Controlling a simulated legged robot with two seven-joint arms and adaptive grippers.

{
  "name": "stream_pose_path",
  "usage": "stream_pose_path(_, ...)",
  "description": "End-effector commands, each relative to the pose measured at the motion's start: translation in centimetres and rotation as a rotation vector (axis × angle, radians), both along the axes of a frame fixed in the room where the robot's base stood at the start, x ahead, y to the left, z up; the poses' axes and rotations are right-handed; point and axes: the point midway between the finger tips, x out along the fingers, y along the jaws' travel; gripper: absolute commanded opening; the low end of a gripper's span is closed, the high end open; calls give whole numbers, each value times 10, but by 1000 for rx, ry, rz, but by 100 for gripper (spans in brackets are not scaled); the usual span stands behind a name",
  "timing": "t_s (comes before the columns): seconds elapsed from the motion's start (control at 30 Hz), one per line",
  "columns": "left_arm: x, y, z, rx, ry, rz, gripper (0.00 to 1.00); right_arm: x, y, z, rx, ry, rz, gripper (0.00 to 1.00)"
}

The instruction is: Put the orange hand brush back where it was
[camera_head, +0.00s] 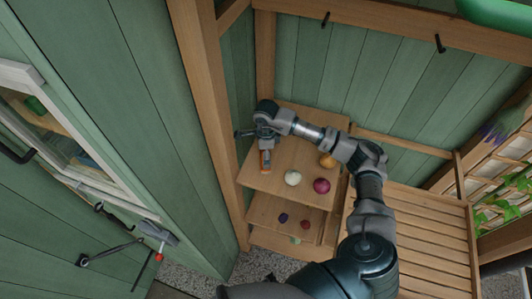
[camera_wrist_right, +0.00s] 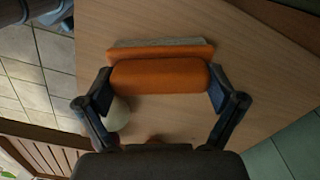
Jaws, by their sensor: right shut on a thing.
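The orange hand brush (camera_head: 265,160) is at the left part of the top board of a wooden shelf (camera_head: 255,181). In the right wrist view the orange back of the brush (camera_wrist_right: 160,76) lies between my two fingers, with a strip of pale bristles along its far side. My right gripper (camera_head: 264,143) is shut on the brush, and its fingers (camera_wrist_right: 160,92) press on the two ends. I cannot tell whether the bristles touch the board. My left gripper is not in view.
A white ball (camera_head: 292,178), a dark red ball (camera_head: 321,185) and an orange-brown one (camera_head: 327,161) sit on the same board. Small round things (camera_head: 283,217) lie on the lower shelf. A slatted bench (camera_head: 425,230) stands right; green wall planks and a wooden post (camera_head: 205,100) border the left.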

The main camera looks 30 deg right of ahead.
Motion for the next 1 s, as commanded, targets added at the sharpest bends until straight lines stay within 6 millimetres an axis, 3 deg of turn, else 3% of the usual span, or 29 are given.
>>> stream_pose_path(0.07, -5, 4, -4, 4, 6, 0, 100, 0, -3, -5, 0, 1, -2, 60)
stream_pose_path(0.1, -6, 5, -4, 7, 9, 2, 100, 0, -3, -5, 1, 2, -2, 98)
stream_pose_path(0.13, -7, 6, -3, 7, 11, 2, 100, 0, -3, -4, 1, 2, -2, 100)
stream_pose_path(0.57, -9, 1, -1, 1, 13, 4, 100, 1, -2, 5, 1, -2, -2, 100)
stream_pose_path(1.0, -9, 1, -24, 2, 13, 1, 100, 1, -2, 95, 1, -3, 0, 100)
